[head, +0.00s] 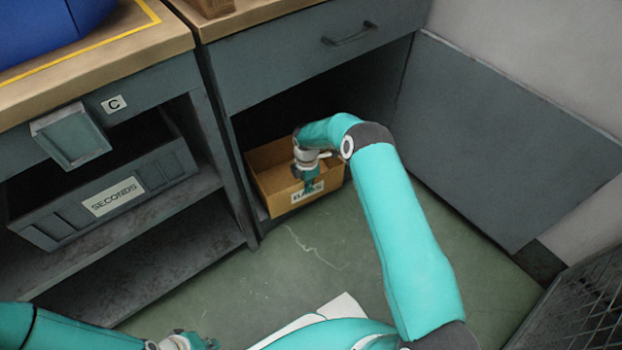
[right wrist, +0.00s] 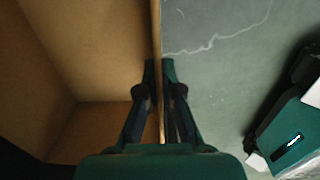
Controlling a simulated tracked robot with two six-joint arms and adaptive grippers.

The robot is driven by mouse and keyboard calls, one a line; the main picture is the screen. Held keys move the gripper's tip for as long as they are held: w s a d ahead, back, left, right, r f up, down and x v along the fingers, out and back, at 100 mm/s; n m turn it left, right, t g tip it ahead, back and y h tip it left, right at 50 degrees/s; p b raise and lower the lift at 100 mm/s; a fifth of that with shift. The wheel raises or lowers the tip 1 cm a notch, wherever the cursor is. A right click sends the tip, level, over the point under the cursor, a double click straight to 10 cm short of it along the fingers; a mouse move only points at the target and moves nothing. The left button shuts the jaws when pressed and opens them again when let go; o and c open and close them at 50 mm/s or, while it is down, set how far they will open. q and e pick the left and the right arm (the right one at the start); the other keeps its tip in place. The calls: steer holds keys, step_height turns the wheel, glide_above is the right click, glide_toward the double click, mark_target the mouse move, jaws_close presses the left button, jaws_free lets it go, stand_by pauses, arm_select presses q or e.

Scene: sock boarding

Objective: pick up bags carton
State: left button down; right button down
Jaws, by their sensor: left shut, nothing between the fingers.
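The bags carton (head: 276,200), an open brown box with a white label, sits low inside the open bay under the drawer. My arm partly hides its label. My right gripper (head: 309,187) points down at the carton's front wall. In the right wrist view its fingers (right wrist: 160,72) are on both sides of the thin wall edge and close against it, with the carton's inside (right wrist: 75,65) to the left. My left gripper (head: 198,342) is shut and empty at the bottom edge of the head view.
A grey SECONDS bin (head: 70,215) is on the shelf at the left, below a small tray (head: 72,138) and a C label. A grey panel (head: 500,140) bounds the right side. Green floor (head: 285,260) is open in front of the carton. A wire mesh (head: 580,315) stands lower right.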

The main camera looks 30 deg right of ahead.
steer(key=shift+s+a, duration=0.1)
steer(key=shift+s, duration=0.15)
steer(key=c, duration=1.2)
jaws_free()
steer(key=shift+c, duration=0.2)
step_height(320, 180, up, 12)
steer(key=shift+c, duration=0.2)
